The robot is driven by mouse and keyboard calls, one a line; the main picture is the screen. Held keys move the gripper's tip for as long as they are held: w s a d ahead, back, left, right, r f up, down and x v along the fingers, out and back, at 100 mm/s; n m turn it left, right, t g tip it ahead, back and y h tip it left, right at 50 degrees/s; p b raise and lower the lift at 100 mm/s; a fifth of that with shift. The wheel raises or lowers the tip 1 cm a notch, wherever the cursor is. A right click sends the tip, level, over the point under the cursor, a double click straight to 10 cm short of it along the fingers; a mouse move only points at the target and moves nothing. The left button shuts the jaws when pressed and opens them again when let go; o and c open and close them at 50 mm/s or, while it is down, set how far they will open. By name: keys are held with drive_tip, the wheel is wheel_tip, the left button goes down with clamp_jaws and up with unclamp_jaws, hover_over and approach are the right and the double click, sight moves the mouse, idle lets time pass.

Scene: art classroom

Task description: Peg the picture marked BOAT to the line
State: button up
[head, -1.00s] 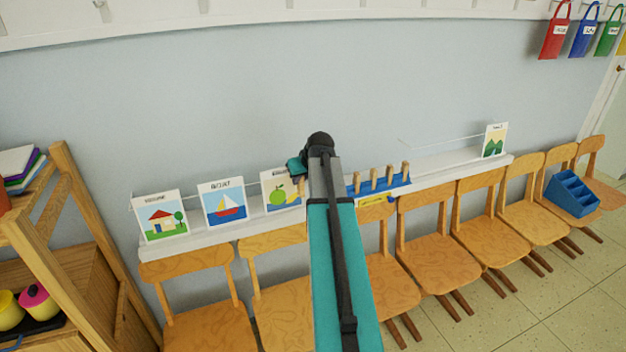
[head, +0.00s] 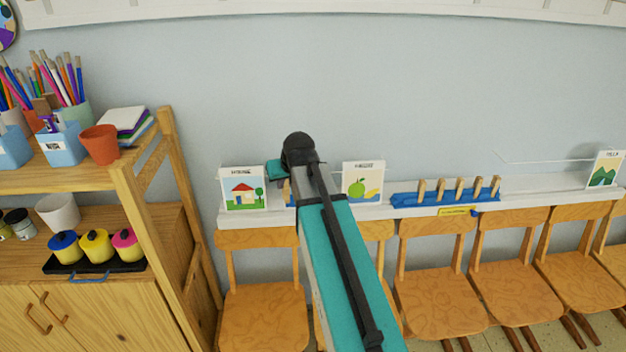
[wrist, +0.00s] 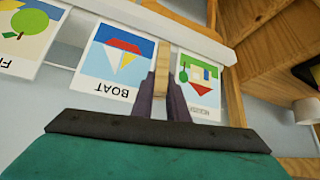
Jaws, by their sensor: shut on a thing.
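The BOAT picture (wrist: 118,62), a white card with a red, white and yellow sailboat on blue, appears upside down in the wrist view. In the head view my arm hides nearly all of it. My gripper (wrist: 166,108) is shut on a light wooden peg (wrist: 161,80), which points toward the wall. The line (head: 545,161) shows as a thin pale strand at the right in the head view.
The house picture (head: 243,189) and fruit picture (head: 363,182) stand on either side, above a white ledge (head: 535,189). A blue rack (head: 410,200) holds several pegs. A mountain picture (head: 605,170) is far right. Chairs (head: 440,275) stand below; a wooden shelf (head: 150,185) is close at left.

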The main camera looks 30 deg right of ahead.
drive_tip(key=a+n, duration=0.1)
drive_tip(key=a, duration=1.4)
drive_tip(key=shift+s+a+r+y+b, duration=0.15)
drive_tip(key=shift+s+r+y+b, duration=0.25)
